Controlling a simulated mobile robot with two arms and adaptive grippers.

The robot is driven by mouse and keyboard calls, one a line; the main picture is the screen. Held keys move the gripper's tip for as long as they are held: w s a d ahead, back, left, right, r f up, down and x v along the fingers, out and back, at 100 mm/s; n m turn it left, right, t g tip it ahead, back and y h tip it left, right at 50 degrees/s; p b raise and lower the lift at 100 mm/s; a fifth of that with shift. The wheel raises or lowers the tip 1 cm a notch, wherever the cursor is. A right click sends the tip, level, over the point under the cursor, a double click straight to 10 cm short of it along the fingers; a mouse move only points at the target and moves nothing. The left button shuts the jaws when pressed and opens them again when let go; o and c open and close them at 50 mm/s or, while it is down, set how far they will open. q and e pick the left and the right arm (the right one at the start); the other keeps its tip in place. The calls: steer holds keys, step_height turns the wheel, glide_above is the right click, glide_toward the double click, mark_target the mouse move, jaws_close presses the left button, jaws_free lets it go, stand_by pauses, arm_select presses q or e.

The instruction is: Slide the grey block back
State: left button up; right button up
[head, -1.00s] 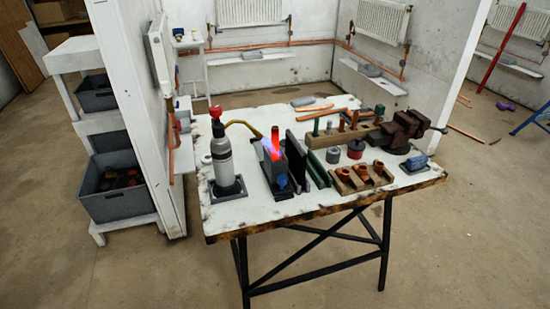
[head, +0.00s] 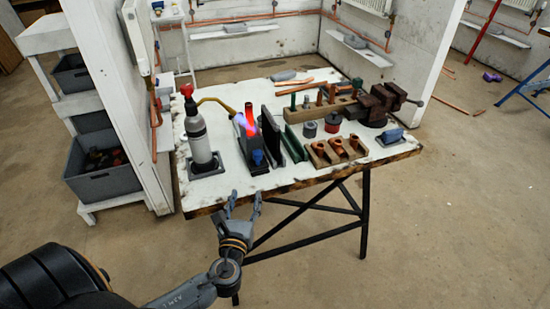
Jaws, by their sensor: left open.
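A dark grey block (head: 250,156) stands near the front edge of the white workbench (head: 222,184), with a blue piece (head: 258,157) at its front. A glowing orange-red pipe (head: 249,111) rises behind it, and a blue-purple flame (head: 241,123) burns beside the pipe. A dark upright plate (head: 270,131) stands just to the block's right. My left gripper (head: 243,198) is open and empty, in front of the bench's front edge, below the block in the picture and apart from it. My right gripper is not in view.
A grey gas bottle (head: 198,137) with a red top stands left of the block, its brass torch tube reaching towards the flame. Green bars (head: 293,143), a wooden fitting holder (head: 336,150) and a vise (head: 379,102) are to the right. Some bare bench top lies at the front.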

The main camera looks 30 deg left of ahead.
mark_target(257, 158)
arm_select(q)
steer(key=shift+m+t, duration=0.3)
steer(key=shift+m, duration=0.2)
steer(key=x, duration=0.4)
steer(key=r+x, duration=0.1)
steer(key=x, duration=0.4)
steer(key=r+p+x, duration=0.1)
steer(key=x, duration=0.4)
steer(key=shift+w+d, duration=0.1)
steer(key=shift+d, duration=0.15)
jaws_close()
